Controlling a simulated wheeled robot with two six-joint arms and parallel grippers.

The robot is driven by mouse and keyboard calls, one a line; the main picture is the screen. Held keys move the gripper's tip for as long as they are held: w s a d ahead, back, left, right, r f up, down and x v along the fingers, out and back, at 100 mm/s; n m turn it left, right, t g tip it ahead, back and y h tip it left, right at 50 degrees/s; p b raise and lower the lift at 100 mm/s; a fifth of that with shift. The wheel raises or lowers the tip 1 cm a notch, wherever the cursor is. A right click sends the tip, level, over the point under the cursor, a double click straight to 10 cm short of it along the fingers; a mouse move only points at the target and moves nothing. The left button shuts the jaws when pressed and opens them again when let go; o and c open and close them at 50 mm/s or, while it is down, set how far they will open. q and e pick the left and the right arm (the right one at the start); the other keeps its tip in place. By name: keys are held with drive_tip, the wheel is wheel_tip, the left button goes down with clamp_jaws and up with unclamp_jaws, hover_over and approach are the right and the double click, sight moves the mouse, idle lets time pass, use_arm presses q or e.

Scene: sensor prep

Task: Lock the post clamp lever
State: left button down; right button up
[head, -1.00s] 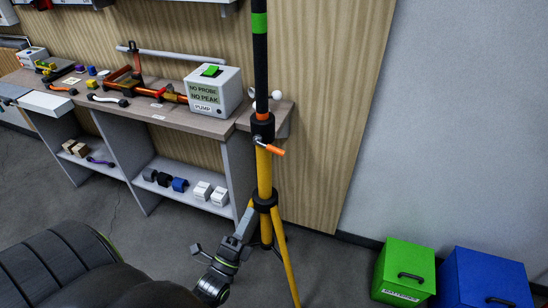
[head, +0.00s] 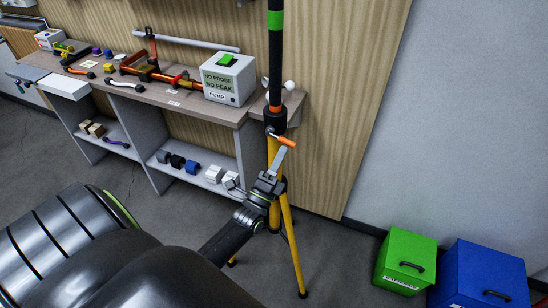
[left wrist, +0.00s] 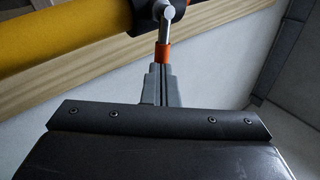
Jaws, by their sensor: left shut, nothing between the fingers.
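A yellow tripod post (head: 273,153) stands right of the bench and also crosses the top left of the left wrist view (left wrist: 60,35). Its black clamp collar (head: 275,119) carries a lever with an orange grip (head: 283,140), pointing right and slightly down in the head view. In the left wrist view the lever has a silver shaft (left wrist: 165,22) and an orange end (left wrist: 163,53). My left gripper (head: 281,154) is shut and empty, its fingertips (left wrist: 162,68) just below the orange end. I cannot tell whether they touch. My right gripper is not in view.
The bench (head: 190,108) at left holds a white pump box (head: 229,81) and small parts. A green box (head: 405,262) and a blue box (head: 484,277) stand on the floor at right. The tripod's legs (head: 295,255) spread below my left arm.

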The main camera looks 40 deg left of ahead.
use_arm(q)
drive_tip(key=shift+w+r, duration=0.15)
drive_tip(key=shift+d+r+p, duration=0.2)
drive_tip(key=shift+r+p, duration=0.3)
drive_tip(key=shift+p, duration=0.1)
drive_tip(key=n+y, duration=0.2)
drive_tip(key=shift+d+r+n, duration=0.2)
drive_tip(key=shift+n, duration=0.2)
drive_tip(key=shift+f, duration=0.1)
